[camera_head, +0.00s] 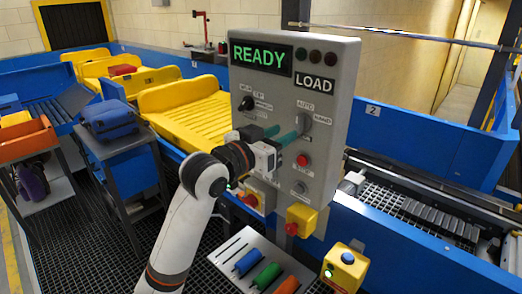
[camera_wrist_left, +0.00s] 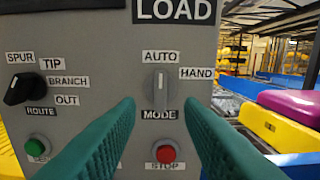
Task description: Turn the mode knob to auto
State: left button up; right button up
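The grey mode knob (camera_wrist_left: 160,92) is on the grey control panel (camera_head: 334,90), above the MODE label (camera_wrist_left: 159,114). Its ridge stands upright, in line with the AUTO label (camera_wrist_left: 160,57); the HAND label (camera_wrist_left: 197,74) is to its upper right. The knob also shows in the head view (camera_head: 305,122). My left gripper (camera_head: 283,134) is in front of the panel with its teal fingers apart. In the left wrist view the fingers stand on either side of the knob, nearer the camera; I see no clear contact. My right gripper is not in view.
A black route knob (camera_wrist_left: 24,88) is left of the mode knob. A red stop button (camera_wrist_left: 166,153) is below it and a green button (camera_wrist_left: 38,146) is at lower left. The READY display (camera_head: 260,56) is lit. A yellow box (camera_head: 301,220) sticks out below the panel.

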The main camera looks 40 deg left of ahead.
pick_arm(q)
jog(key=s+a+p, duration=0.1)
jog(key=s+p, duration=0.2)
jog(key=s, duration=0.4)
jog(key=shift+s+p, duration=0.15)
jog(key=shift+p, duration=0.2)
